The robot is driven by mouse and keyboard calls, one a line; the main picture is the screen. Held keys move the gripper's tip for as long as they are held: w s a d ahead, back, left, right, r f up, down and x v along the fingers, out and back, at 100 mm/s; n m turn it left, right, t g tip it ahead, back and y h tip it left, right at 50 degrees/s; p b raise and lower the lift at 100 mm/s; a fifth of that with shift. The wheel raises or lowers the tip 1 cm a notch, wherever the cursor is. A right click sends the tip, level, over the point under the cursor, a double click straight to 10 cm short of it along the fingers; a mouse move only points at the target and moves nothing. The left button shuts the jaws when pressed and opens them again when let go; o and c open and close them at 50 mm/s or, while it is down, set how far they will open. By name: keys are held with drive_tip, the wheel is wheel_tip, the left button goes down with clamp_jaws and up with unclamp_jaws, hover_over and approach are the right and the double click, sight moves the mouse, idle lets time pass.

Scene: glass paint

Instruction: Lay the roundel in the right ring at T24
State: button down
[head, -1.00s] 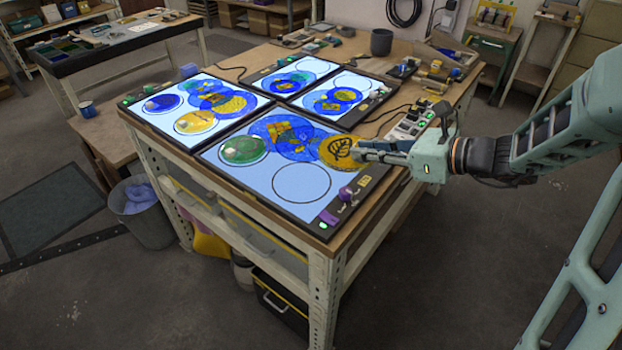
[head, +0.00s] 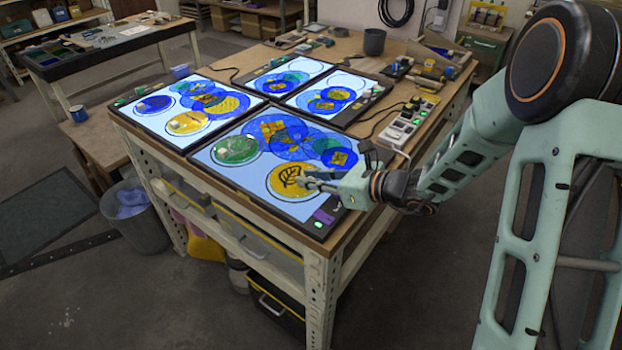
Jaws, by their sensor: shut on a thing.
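The roundel, an amber glass disc with a dark leaf drawing (head: 285,177), is at the front of the nearest lit panel (head: 228,190). My gripper (head: 312,181) is shut on the disc's right side. The disc lies over the black outlined ring (head: 266,181), nearly covering it, with part of the line showing around its edge. I cannot tell whether it touches the panel. A green roundel (head: 236,149) fills the ring to its left.
Blue discs with yellow pieces (head: 278,134) overlap at the panel's back. A switch box (head: 411,122) stands right of my panel.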

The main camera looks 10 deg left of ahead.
drive_tip(key=shift+f, duration=0.2)
drive_tip(key=c, duration=1.9)
unclamp_jaws()
drive_tip(key=shift+r, duration=0.15)
drive_tip(key=shift+d+r, duration=0.15)
drive_tip(key=v, duration=1.1)
drive_tip(key=shift+s+d+r+p, duration=0.1)
drive_tip(key=shift+s+d+p, duration=0.05)
drive_tip(key=shift+d+p, duration=0.2)
drive_tip(key=shift+a, duration=0.1)
